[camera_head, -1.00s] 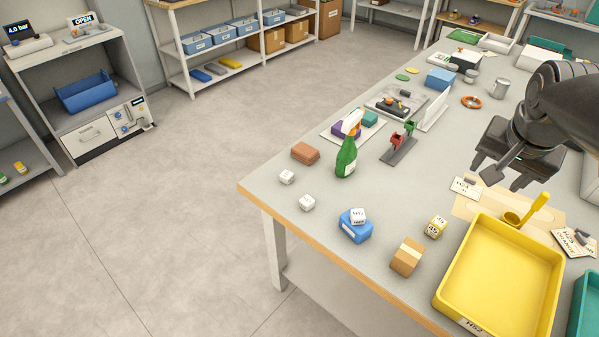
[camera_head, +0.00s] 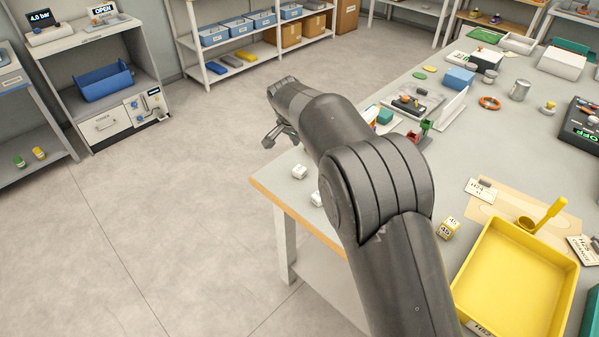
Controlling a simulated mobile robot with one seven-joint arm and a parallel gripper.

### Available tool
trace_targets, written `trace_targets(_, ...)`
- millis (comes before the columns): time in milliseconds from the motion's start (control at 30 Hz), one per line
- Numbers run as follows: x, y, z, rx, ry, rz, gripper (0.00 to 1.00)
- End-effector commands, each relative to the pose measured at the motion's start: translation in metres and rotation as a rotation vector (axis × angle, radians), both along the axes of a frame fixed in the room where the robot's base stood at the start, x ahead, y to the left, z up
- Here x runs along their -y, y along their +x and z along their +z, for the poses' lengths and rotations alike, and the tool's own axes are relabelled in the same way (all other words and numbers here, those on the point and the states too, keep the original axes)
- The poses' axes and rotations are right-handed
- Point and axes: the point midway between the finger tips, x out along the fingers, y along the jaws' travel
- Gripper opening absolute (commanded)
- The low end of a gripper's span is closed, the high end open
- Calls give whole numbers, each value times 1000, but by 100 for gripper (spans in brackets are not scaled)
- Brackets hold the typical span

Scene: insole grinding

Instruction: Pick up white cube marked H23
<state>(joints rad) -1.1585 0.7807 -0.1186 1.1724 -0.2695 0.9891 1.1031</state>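Two small white cubes stand near the table's left edge, one farther back (camera_head: 299,171) and one nearer (camera_head: 316,198); I cannot read any marking on them. The white cube with print on a blue block, seen earlier, is now hidden behind my arm. I cannot tell for certain which cube is H23. My gripper (camera_head: 281,138) is over the far left edge of the table, above and behind the two white cubes in the picture. Its fingers look apart, with nothing seen between them.
A red-and-green item (camera_head: 426,127) and a grey dish with tools (camera_head: 432,99) lie behind. Floor left of the table is clear.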

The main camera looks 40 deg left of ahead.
Motion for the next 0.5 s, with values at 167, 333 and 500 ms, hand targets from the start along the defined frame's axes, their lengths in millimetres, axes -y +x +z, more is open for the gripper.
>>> trace_targets(167, -37, -28, -29, 14, -4, 14, 58)
trace_targets(333, -43, -32, -41, 17, -5, 14, 58)
trace_targets(500, -43, -22, -63, 15, -5, 12, 58)
